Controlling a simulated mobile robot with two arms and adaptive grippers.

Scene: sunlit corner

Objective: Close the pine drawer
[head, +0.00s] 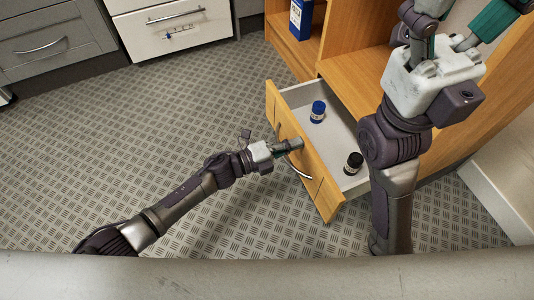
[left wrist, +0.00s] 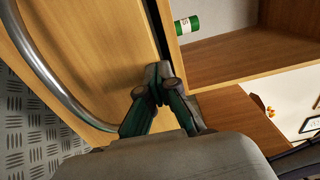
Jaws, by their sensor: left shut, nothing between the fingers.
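The pine drawer (head: 285,120) stands pulled out of the wooden cabinet, its pale tray showing behind the front panel. A curved metal handle (head: 298,172) is on its front; both panel and handle (left wrist: 48,75) fill the left of the left wrist view. My left gripper (head: 294,147) is shut and empty at the drawer front, beside the handle. In the left wrist view its fingertips (left wrist: 158,78) lie by the panel's edge; I cannot tell whether they touch. My right gripper (head: 492,22) is raised at the upper right, partly cut off by the frame, so its opening is unclear.
A blue-capped jar (head: 317,111) and a dark jar (head: 353,163) stand inside the drawer. A blue box (head: 301,18) is on the cabinet's shelf. Grey and white drawer units (head: 172,32) line the back. The patterned floor (head: 120,135) left of the drawer is clear.

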